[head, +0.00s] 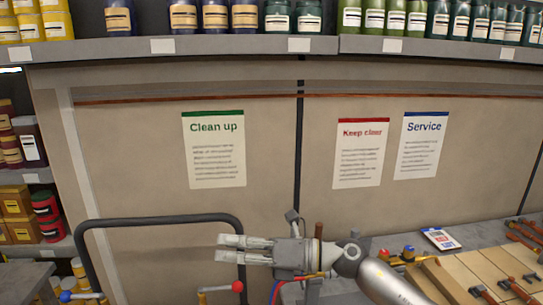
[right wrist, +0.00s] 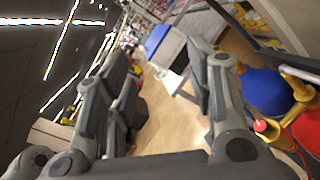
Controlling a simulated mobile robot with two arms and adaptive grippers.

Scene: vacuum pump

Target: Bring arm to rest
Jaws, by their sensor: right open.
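My right arm (head: 385,281) comes in from the lower right of the head view and reaches left, roughly level. Its gripper (head: 224,248) points left, in front of the beige wall panel and the dark tube frame. The fingers are apart with nothing between them. My left gripper is not in the head view.
A dark tube frame (head: 160,219) stands behind the fingertips. A red-knobbed lever (head: 237,286) is just below the gripper. A bench (head: 465,240) with tools lies at right. A shelf (head: 240,46) of bottles runs above. Blue and red rounded parts (right wrist: 265,92) are close at right in the wrist view.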

